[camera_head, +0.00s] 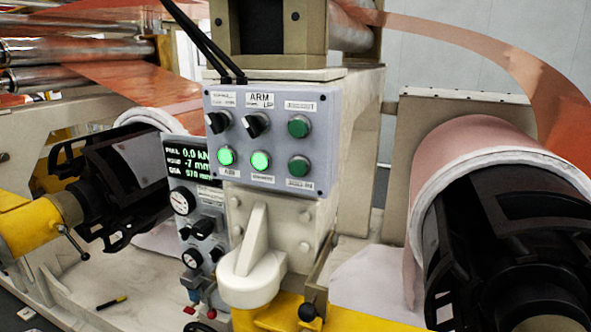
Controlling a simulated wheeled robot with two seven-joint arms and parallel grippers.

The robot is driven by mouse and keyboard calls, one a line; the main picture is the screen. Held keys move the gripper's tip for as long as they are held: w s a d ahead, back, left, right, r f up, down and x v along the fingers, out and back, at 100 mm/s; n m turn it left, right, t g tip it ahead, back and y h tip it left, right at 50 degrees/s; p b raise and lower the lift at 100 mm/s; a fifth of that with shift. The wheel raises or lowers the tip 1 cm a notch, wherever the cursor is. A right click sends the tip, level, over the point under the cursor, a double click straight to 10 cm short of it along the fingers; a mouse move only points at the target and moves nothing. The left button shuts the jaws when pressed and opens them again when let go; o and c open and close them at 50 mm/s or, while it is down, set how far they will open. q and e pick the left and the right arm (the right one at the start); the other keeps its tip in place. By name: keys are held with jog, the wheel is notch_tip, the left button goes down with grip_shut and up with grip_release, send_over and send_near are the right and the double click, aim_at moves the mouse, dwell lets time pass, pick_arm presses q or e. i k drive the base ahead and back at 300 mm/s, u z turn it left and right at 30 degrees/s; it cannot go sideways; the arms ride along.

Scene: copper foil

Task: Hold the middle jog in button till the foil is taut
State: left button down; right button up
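A grey button panel (232,184) faces me at the middle of the head view. Its lower row has three green buttons. The middle button (261,161) and the left button (226,156) are lit; the right button (299,166) is dark. The small labels are too blurred to read. Copper foil (140,80) runs over the rollers at left. Another foil band (480,45) curves loosely from top middle down to the right roll (460,135). I cannot make out either of my grippers; the black pieces at both sides look like roll chucks.
Two black knobs (255,125) and another dark green button (299,126) sit above the lower row. A display (190,166) reads 0.0 kN and -7 mm. A pale lever (254,245) juts out below the panel. Black chucks (115,185) flank it; the space before the buttons is clear.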

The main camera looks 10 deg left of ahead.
aim_at(297, 168)
jog(key=k, duration=1.65)
jog(key=z, duration=1)
jog(key=i, duration=1.9)
jog(key=u, duration=1.5)
